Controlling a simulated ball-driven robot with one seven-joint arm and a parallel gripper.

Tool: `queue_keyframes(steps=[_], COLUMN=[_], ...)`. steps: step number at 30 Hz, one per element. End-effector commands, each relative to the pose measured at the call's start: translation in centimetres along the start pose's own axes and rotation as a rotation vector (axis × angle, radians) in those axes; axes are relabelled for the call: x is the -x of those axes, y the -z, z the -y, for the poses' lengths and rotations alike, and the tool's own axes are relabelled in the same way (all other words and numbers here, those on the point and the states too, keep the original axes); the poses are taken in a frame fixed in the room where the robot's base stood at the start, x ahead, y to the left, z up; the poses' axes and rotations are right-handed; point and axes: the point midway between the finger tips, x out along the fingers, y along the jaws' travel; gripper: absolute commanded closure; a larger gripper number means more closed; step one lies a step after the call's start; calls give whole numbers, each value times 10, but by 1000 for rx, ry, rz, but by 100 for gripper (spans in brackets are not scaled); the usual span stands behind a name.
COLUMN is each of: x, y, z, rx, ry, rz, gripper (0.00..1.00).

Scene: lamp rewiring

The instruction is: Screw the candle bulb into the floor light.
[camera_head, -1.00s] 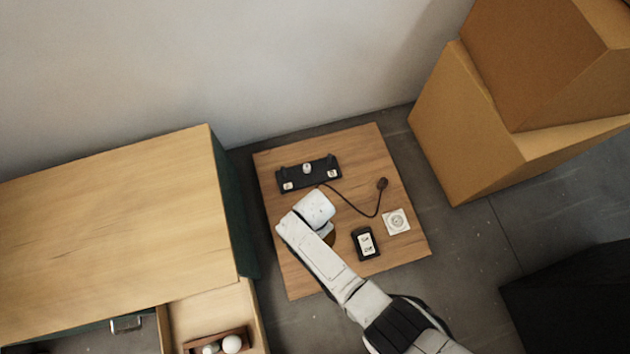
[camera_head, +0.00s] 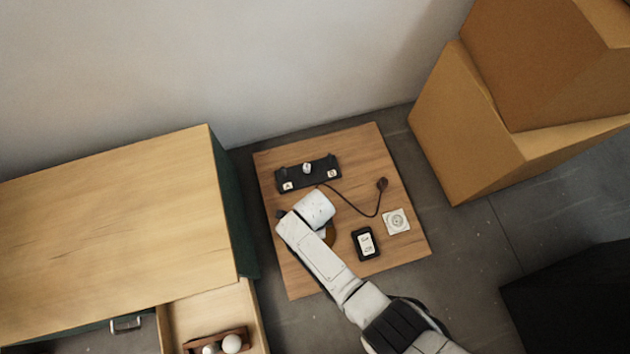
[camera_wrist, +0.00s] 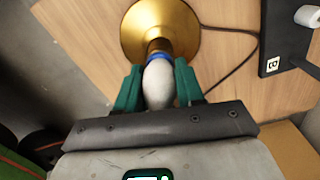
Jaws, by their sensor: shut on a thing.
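The white candle bulb (camera_wrist: 158,86) is between the green fingers of my gripper (camera_wrist: 158,84) in the wrist view, and the gripper is shut on it. The floor light (camera_wrist: 160,24) has a round brass base on the wooden board. The bulb's lower end meets a blue ring at the top of the brass stem, in line with it. I cannot tell how deep the bulb sits. In the head view my arm hides the bulb and most of the lamp; only an edge of the brass base (camera_head: 330,236) shows.
The wooden board (camera_head: 400,248) also carries a black fixture (camera_head: 308,173), a dark cable (camera_head: 360,212), a white socket plate (camera_head: 396,221) and a black box (camera_head: 365,244). An open drawer (camera_head: 195,308) holds a tray with white round bulbs (camera_head: 231,344). Cardboard boxes (camera_head: 470,130) stand at right.

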Motion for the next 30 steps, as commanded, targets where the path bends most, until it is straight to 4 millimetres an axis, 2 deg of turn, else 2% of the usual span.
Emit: queue_keyframes(steps=[2,10,17,18,27,30], x=[0,0,0,0,0,0], y=[-1,-1,-1,-1,0,0], z=[0,0,0,0,0,0], rx=[-1,-215,-238,-237,-237,-237], ry=[0,0,0,0,0,0], rz=[1,2,2,2,1,1], gripper=[94,94,94,61,33,33])
